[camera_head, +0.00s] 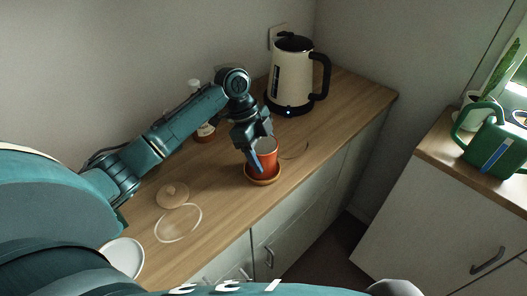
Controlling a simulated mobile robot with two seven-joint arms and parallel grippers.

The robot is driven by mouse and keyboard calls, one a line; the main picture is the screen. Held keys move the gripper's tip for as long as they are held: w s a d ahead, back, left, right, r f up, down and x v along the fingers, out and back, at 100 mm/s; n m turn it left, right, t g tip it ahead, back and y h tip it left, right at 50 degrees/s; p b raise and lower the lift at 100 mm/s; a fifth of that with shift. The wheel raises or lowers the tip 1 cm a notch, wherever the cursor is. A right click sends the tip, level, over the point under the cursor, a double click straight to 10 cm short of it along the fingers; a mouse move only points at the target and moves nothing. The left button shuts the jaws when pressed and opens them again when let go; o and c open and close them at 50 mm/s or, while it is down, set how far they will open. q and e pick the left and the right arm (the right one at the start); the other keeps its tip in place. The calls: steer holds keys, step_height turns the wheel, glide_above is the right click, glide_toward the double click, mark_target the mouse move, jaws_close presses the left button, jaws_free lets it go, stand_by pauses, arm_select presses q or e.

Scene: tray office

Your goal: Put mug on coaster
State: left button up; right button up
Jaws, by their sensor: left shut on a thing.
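An orange-red mug (267,158) with a pale inside stands upright near the front edge of the wooden counter. Directly under it is a round, shallow terracotta-coloured coaster (262,182), whose rim shows around the mug's base. The mug appears to rest on it, though any small gap is hard to tell. My left gripper (260,153) comes down from above and is shut on the mug's left side wall; a blue-grey finger lies against the outside. The mug's handle is not visible. My right gripper is not in view.
A cream kettle (291,80) stands behind the mug. A bottle (205,131) is partly hidden behind my left arm. A wooden disc with a knob (173,194), a pale ring (162,235) and a white plate (123,258) lie at left. A green watering can (495,150) stands at right.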

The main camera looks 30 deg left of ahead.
arm_select(q)
steer(key=shift+f, duration=0.2)
steer(key=o, duration=1.2)
steer(key=shift+r, duration=0.1)
steer(key=v, duration=1.2)
steer(key=shift+b, duration=0.3)
steer(key=shift+s, duration=0.1)
